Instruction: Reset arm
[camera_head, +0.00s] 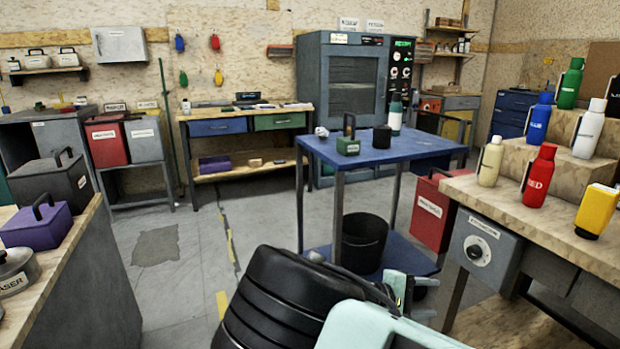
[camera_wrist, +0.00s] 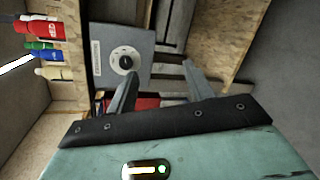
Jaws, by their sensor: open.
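My gripper (camera_wrist: 160,90) shows in the wrist view with its two grey fingers spread apart and nothing between them. The wrist view is turned on its side, and the grey box with a round dial (camera_wrist: 124,62) lies beyond the fingers. In the head view my black and pale green arm fills the bottom middle, in front of the blue table.
A blue table (camera_head: 390,147) ahead carries a green box (camera_head: 348,146), a dark cup (camera_head: 382,138) and a bottle (camera_head: 395,117). A workbench with several bottles (camera_head: 538,176) stands right, with a dial box (camera_head: 484,252). A counter with a purple box (camera_head: 36,226) stands left. Floor (camera_head: 170,275) at left centre is clear.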

